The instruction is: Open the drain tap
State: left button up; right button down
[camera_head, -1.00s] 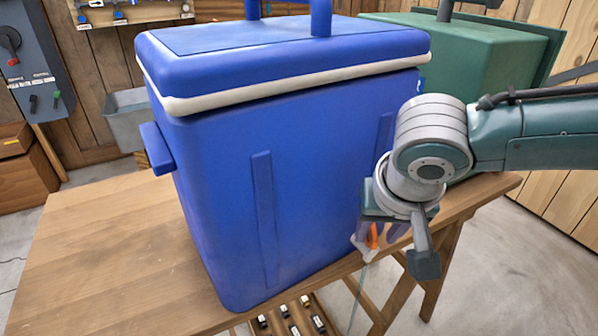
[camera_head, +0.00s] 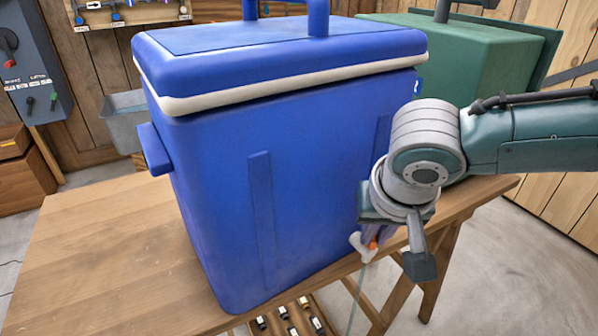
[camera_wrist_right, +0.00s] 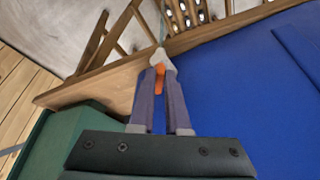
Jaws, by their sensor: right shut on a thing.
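A blue cooler box (camera_head: 220,200) with a closed lid stands on a wooden table. A white drain tap (camera_head: 358,245) with an orange lever (camera_head: 373,244) sits low at its right side. My right gripper (camera_head: 374,238) reaches down beside the cooler and is shut on the orange lever, partly hiding it. In the right wrist view the lever (camera_wrist_right: 160,78) shows between the fingertips (camera_wrist_right: 161,82), with the white tap body (camera_wrist_right: 160,57) just beyond. A thin pale line (camera_head: 357,292) runs down from the tap; I cannot tell whether it is water. My left gripper is not in view.
A green box (camera_head: 470,60) stands behind the cooler at the right, close to my right arm. The wooden table (camera_head: 90,250) is clear at the left. Several small bottle-like items (camera_head: 290,320) sit on a rack below the table's front edge.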

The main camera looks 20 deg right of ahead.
jog(key=n+p, duration=0.1)
jog(key=p, duration=0.2)
jog(key=shift+s+d+r, duration=0.15)
jog(key=shift+s+r, duration=0.05)
jog(key=shift+d+f+n+y+p, duration=0.1)
jog(key=shift+n+y+p, duration=0.4)
jog(key=shift+n+p, duration=0.35)
jog(key=shift+d+f+n+y, duration=0.15)
jog(key=shift+n+y, duration=0.35)
jog(key=shift+n, duration=0.65)
jog(key=shift+w+d+n+y, duration=0.1)
jog(key=shift+d+n+y, duration=0.1)
jog(key=shift+n, duration=0.35)
jog(key=shift+d+n+y, duration=0.1)
jog(key=shift+n+y, duration=0.1)
jog(key=shift+n, duration=0.35)
jog(key=shift+b, duration=0.3)
jog(key=c, duration=0.9)
grip_release()
